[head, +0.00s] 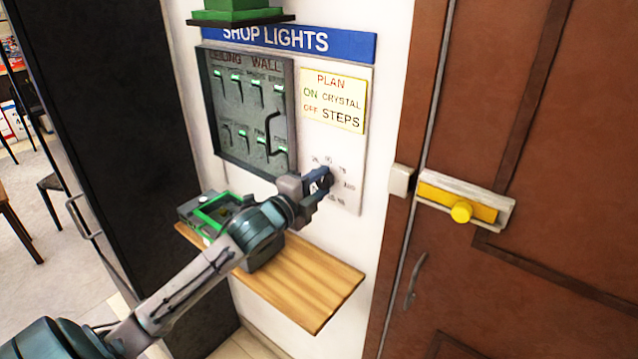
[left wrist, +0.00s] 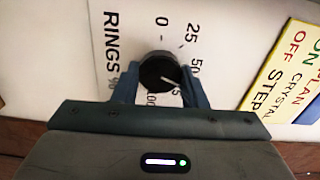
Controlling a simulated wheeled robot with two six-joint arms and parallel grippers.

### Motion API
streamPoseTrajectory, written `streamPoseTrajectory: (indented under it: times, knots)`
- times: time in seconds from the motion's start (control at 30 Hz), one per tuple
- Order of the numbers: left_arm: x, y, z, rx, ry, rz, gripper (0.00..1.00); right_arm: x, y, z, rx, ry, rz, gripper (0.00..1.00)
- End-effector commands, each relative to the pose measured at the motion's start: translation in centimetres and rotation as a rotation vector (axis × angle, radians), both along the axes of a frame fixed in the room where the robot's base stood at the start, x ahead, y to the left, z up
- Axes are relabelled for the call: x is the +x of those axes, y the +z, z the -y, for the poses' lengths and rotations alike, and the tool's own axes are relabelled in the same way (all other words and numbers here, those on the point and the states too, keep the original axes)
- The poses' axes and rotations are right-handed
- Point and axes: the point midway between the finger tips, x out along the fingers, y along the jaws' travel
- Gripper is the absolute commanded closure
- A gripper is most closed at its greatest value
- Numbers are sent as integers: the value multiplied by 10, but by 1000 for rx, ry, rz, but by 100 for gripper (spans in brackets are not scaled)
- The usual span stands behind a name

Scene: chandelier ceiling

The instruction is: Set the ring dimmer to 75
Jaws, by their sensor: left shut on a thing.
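The ring dimmer is a round black knob (left wrist: 157,70) on a white plate, best seen in the left wrist view. The plate reads "RINGS %" with 0, 25 and 50 legible; the labels below are partly covered by my gripper. A white mark on the knob points to the lower right in that view, below the 50, toward a partly hidden label ending in 5. My left gripper (head: 324,182) is shut on the knob, one finger on each side; its fingers also show in the left wrist view (left wrist: 158,86). In the head view the gripper mostly hides the knob.
A grey switch panel (head: 247,118) and a yellow plan card (head: 334,99) are close above the knob. A wooden shelf (head: 305,285) with a green-and-grey box (head: 212,212) lies below my arm. A brown door with a yellow latch (head: 460,200) stands right.

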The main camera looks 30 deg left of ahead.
Motion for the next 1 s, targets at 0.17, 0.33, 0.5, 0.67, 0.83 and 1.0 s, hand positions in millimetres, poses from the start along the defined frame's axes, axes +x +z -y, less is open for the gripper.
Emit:
streamPoseTrajectory:
  times: [0.17, 0.33, 0.5, 0.67, 0.83, 1.0]
  knots:
    - [0, -1, 0, 160, 0, 12, 84, 0, -1, -1, 1, 0, 0, 100]
    - [0, -2, 0, 296, 0, 22, 84, 0, -1, -1, 1, 0, 0, 100]
    - [0, -2, 0, 403, 0, 31, 84, 0, -2, -1, 1, -1, 0, 100]
    - [0, -2, 0, 472, 0, 35, 84, 0, -3, -1, 1, -1, 0, 100]
    - [0, -2, 0, 512, 0, 38, 84, 0, -3, -1, 1, -1, 0, 100]
    - [0, -3, 0, 528, 0, 38, 84, 0, -3, -1, 1, -1, 0, 100]
